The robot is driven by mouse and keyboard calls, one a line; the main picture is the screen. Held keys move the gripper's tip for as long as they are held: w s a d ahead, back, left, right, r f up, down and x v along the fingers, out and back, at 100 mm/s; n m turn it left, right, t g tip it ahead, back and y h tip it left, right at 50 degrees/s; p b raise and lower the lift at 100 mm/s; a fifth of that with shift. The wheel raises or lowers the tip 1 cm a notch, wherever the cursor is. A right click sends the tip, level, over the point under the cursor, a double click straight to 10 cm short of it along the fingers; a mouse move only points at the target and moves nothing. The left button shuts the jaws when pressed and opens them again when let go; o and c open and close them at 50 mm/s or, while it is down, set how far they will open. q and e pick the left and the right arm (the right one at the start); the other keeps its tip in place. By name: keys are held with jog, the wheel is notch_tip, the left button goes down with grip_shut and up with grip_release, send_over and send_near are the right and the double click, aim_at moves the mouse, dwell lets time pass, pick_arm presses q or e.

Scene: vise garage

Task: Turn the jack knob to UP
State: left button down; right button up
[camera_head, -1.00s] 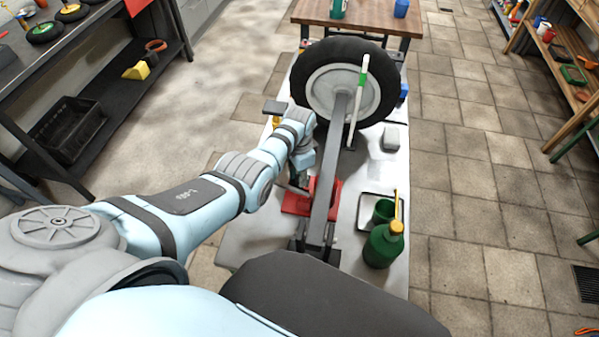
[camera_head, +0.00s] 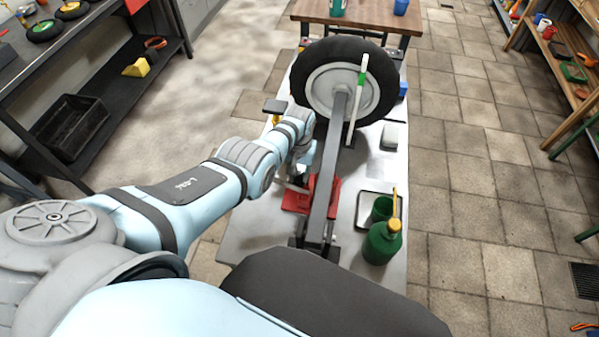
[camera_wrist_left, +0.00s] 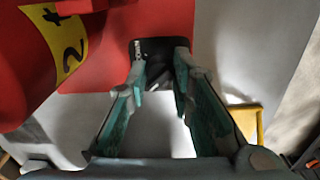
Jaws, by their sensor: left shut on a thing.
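The red jack (camera_head: 293,203) sits low on the grey platform, partly behind the dark beam. In the left wrist view its red body (camera_wrist_left: 120,45) fills the top left and bears a yellow label with a black "2". The dark knob (camera_wrist_left: 158,44) with pale marks is on its face; I cannot read its setting. My left gripper (camera_head: 294,183) reaches the jack from the left. In the left wrist view the gripper's two fingers (camera_wrist_left: 163,82) are closed on the knob, their tips at its sides. My right gripper is not in view.
A wheel (camera_head: 342,80) stands behind the jack, with the beam (camera_head: 326,175) running toward me. A green bottle (camera_head: 382,243) and a tray (camera_head: 364,211) with a green cup are at the right. A yellow part (camera_wrist_left: 247,118) is near the gripper's right side.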

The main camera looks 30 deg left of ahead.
aim_at(299, 174)
pick_arm(q)
jog(key=shift+n, duration=0.4)
jog(key=c, duration=1.4)
grip_release()
jog(key=shift+r, duration=0.15)
jog(key=shift+w+r, duration=0.15)
jog(key=shift+r, duration=0.15)
notch_tip(299, 174, up, 11)
